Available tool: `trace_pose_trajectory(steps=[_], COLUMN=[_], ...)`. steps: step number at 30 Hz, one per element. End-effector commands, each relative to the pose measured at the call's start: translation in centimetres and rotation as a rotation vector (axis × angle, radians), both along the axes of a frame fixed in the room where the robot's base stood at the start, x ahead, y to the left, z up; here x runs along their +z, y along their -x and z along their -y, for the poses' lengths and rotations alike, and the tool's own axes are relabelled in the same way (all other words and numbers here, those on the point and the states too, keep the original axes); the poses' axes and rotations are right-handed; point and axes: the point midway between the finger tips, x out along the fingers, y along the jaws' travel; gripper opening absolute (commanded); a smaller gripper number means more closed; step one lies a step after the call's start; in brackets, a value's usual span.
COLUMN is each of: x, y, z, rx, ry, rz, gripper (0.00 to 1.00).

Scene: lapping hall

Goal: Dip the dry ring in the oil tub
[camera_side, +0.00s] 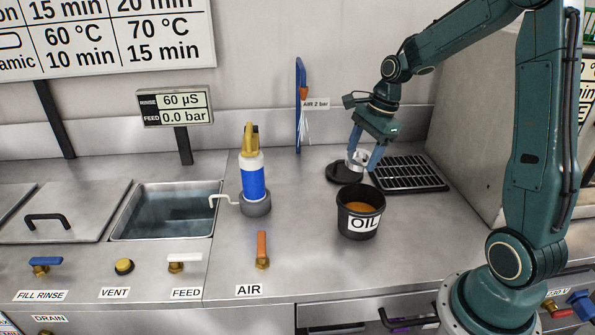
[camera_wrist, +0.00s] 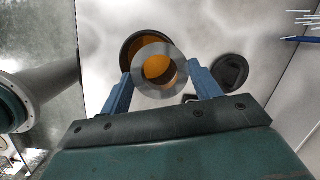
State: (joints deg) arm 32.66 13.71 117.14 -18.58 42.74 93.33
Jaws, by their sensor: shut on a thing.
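A silver metal ring (camera_side: 357,159) sits between the blue fingers of my gripper (camera_side: 364,155), which is shut on it. The ring is held in the air a little behind and above the black oil tub (camera_side: 362,228), which is labelled OIL and has amber oil (camera_side: 361,207) inside. In the wrist view the ring (camera_wrist: 153,88) lies between the fingertips (camera_wrist: 158,85). There the tub (camera_wrist: 128,48) shows partly behind the ring, with orange oil visible through the ring's hole. Whether the ring's surface is dry or oily I cannot tell.
A black round lid (camera_side: 341,175) lies on the steel bench behind the tub, with a black grate (camera_side: 408,173) to its right. A blue-labelled bottle (camera_side: 252,178) stands left of the tub, beside a sink (camera_side: 168,222). An orange AIR lever (camera_side: 262,249) is in front.

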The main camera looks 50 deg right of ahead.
Motion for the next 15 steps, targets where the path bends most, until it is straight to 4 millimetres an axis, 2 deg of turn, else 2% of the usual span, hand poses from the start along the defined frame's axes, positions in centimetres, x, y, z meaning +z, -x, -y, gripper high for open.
trace_pose_trajectory(steps=[5, 7, 15], x=[0.6, -0.7, -3.6], y=[1.8, 1.7, 1.6], z=[0.4, 0.3, 0.3], rx=[0.019, 0.019, 0.019], ry=[-0.045, -0.057, -0.087], rz=[-0.044, -0.056, -0.085], gripper=[0.3, 0.3, 0.3])
